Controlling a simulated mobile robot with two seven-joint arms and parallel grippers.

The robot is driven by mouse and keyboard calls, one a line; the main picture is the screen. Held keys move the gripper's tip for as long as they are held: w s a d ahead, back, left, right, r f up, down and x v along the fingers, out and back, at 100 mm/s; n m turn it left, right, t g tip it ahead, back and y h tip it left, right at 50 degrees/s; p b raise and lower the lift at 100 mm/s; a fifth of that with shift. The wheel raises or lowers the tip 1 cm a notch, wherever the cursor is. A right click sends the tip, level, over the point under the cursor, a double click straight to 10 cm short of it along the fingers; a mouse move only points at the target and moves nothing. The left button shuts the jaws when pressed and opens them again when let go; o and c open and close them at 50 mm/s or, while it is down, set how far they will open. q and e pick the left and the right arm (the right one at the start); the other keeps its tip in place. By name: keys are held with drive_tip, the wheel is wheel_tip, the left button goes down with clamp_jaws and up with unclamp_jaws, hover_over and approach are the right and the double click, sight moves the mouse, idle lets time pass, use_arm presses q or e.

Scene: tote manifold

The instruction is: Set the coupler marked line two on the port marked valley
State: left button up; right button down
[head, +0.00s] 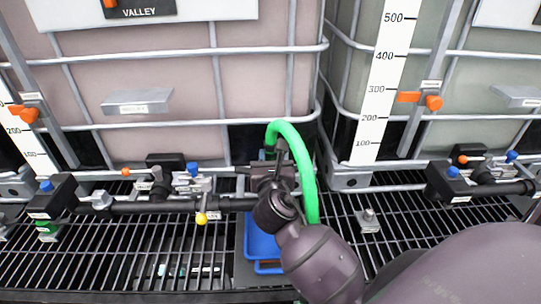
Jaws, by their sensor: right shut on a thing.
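A black sign reading VALLEY (139,12) is on the left tote (180,75). Below this tote, a black valve fitting (165,162) with a blue cap sits on the dark manifold pipe (150,207); I cannot read a port label there. My right gripper (272,168) is in front of the tote's lower right corner, shut on the end of a bright green hose (310,180). The hose arches up and drops behind my arm. The coupler at its end is mostly hidden by the gripper, and its marking cannot be read. My left gripper is not in view.
A blue tray (263,238) lies under my right arm. A second tote (460,90) with a scale (380,85) is at right. Black grating (100,255) spans the front.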

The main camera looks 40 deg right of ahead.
idle(0.3)
drive_tip(key=c, duration=0.8)
unclamp_jaws()
drive_tip(key=shift+f, duration=0.1)
drive_tip(key=shift+s, duration=0.1)
drive_tip(key=v, duration=1)
drive_tip(key=shift+s+a, duration=0.25)
drive_tip(key=shift+a, duration=0.05)
